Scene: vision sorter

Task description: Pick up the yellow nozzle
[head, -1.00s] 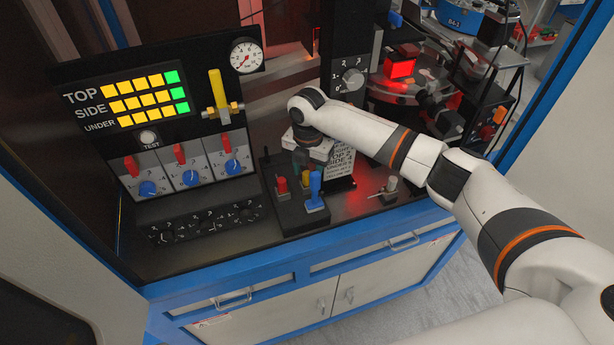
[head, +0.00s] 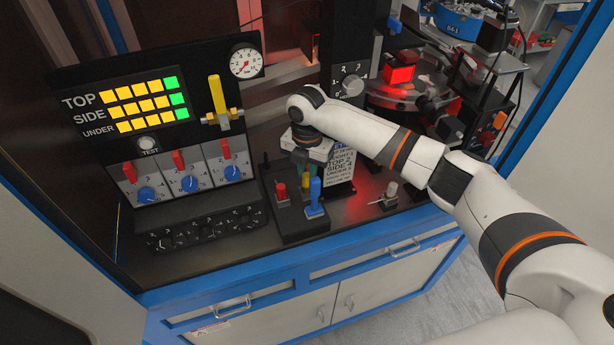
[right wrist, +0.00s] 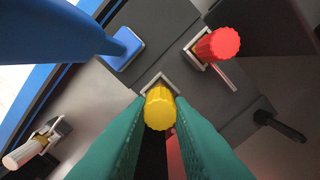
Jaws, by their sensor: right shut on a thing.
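The yellow nozzle (right wrist: 160,108) stands at the middle of the right wrist view, in a square metal-rimmed socket. The green fingers of my right gripper (right wrist: 158,125) are shut on it, one on each side. In the head view the right gripper (head: 304,166) points down over the black holder block (head: 300,229), and only a little of the yellow nozzle (head: 306,182) shows below it. I cannot tell whether the nozzle is lifted. My left gripper is not in view.
A labelled box (head: 340,172) stands just behind. A small metal valve (head: 389,194) is to the right, and the switch panel (head: 185,172) is to the left.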

